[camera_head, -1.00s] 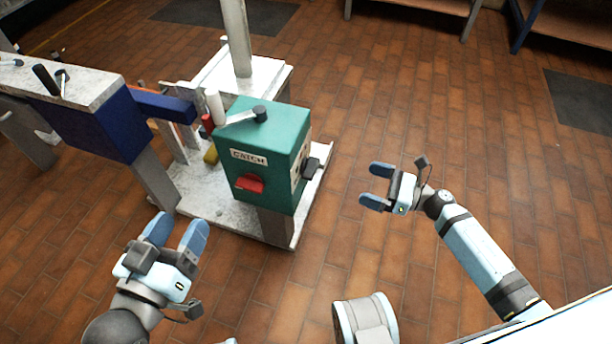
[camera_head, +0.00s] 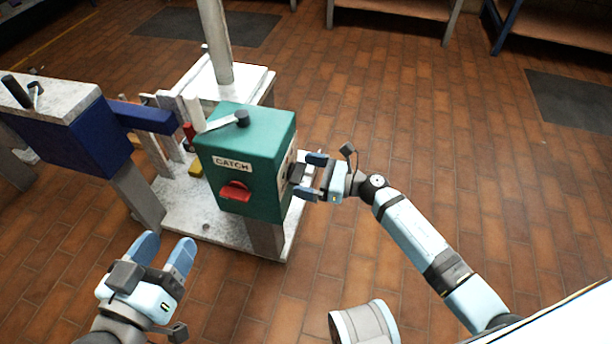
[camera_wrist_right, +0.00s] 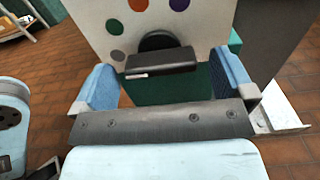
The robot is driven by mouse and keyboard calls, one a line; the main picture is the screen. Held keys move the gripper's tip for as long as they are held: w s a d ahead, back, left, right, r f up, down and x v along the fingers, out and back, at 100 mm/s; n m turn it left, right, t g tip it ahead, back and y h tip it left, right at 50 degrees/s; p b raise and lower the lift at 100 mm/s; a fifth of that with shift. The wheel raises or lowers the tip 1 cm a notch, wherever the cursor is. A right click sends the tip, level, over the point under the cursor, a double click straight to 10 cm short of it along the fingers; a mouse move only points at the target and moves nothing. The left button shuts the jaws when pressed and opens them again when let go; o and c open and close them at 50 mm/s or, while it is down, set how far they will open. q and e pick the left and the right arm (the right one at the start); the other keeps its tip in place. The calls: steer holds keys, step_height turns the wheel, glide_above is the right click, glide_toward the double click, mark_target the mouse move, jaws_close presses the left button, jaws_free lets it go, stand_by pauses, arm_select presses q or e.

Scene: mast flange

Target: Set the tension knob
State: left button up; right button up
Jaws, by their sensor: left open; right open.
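The tension knob (camera_head: 296,173) is a dark knob on the right side of the green box (camera_head: 246,150). In the right wrist view the black knob (camera_wrist_right: 161,60) has a bar-shaped grip with a small white mark at its left end. It sits on a pale plate (camera_wrist_right: 205,25) with coloured dots around it. My right gripper (camera_head: 313,176) is open, its blue fingers on either side of the knob with visible gaps; it also shows in the right wrist view (camera_wrist_right: 165,88). My left gripper (camera_head: 164,252) is open and empty, in front of the box and to its left.
The box front has a red knob (camera_head: 235,190) under a CATCH label, and a lever (camera_head: 226,121) on top. A blue block with an arm (camera_head: 75,135) stands at left. A mast (camera_head: 215,45) rises behind. The tiled floor to the right is clear.

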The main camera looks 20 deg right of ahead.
steer(key=shift+w+a, duration=0.1)
steer(key=shift+a, duration=0.15)
steer(key=c, duration=0.9)
